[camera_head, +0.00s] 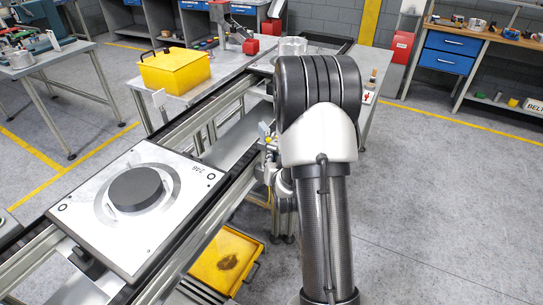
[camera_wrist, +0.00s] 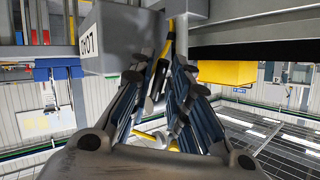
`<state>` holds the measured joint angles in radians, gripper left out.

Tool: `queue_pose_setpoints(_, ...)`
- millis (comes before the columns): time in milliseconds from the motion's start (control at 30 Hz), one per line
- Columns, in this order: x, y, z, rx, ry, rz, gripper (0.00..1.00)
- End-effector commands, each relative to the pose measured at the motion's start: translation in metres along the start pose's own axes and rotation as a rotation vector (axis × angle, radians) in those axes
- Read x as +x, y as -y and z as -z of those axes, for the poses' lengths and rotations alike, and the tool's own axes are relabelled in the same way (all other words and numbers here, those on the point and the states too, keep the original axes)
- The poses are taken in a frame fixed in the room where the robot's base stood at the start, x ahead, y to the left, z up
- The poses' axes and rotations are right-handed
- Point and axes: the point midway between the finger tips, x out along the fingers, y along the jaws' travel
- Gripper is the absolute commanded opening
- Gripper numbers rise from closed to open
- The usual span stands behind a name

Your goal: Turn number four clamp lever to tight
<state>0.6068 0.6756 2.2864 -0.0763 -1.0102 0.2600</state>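In the wrist view my gripper (camera_wrist: 168,62) points at a grey box and post, its two blue-grey fingers converging away from the camera. A gap shows between the fingers. A narrow yellow strip (camera_wrist: 170,32) lies at or just past the fingertips; whether they touch it I cannot tell. It may be part of a clamp lever, but no number four marking is readable. The grey box (camera_wrist: 108,38) beside it carries a white label with partly cut-off lettering. In the head view my arm hides most of the gripper and whatever is in front of it.
A pallet plate (camera_head: 95,212) with a dark round disc (camera_head: 136,188) rests on the conveyor rails at left. A yellow bin (camera_head: 175,71) stands behind it, and a yellow tray (camera_head: 228,262) sits below the conveyor. A workbench (camera_head: 490,38) stands at back right. The right floor is clear.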

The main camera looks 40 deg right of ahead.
Motion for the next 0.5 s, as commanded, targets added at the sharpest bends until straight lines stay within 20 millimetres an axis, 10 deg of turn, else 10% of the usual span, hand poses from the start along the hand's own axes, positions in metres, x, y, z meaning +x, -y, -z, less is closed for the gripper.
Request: queue_pose_setpoints(500,-0.0001,-0.0003,-0.0005,0.000,0.001,0.000,0.00)
